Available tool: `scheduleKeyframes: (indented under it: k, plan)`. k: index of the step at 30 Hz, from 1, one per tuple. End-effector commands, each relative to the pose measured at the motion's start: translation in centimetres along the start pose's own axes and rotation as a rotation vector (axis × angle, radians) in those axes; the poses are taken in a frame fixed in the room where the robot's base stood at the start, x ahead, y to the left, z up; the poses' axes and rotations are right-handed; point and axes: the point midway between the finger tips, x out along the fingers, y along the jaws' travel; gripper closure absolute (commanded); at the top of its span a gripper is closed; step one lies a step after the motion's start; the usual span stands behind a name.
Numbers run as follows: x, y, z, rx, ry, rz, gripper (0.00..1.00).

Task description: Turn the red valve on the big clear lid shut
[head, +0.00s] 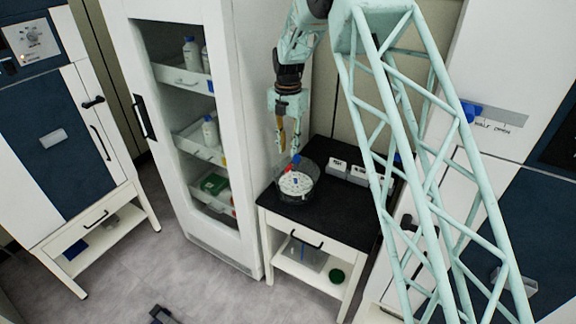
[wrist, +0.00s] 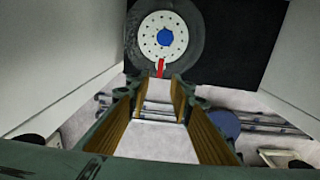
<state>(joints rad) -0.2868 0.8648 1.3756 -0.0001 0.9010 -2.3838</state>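The big clear lid (head: 311,185) sits on a round vessel with a white perforated plate on the black top of a small cart. The lid also shows in the wrist view (wrist: 193,58). The red valve (wrist: 160,68) is on the lid's near edge in the wrist view, and it shows as a small red spot in the head view (head: 288,170). A blue knob (wrist: 165,38) is over the plate's middle. My gripper (wrist: 174,80) is open and empty, its fingers pointing down above the valve. In the head view my gripper (head: 289,150) hangs over the vessel's left side.
White labelled boxes (head: 352,172) stand behind the vessel on the black cart top (head: 325,215). A tall white cabinet (head: 250,130) with bottles on its shelves is close on the left. My lattice arm crosses the right side.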

Motion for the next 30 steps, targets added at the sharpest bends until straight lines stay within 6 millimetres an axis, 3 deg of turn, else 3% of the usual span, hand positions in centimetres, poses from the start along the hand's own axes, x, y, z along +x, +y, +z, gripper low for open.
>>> scheduleKeyframes:
  k: [18,30]
  plan:
    - [7.6,-0.1,-0.1,0.0,0.002,-0.002,0.8]
    - [8.9,0.0,0.0,0.0,0.0,0.0,0.8]
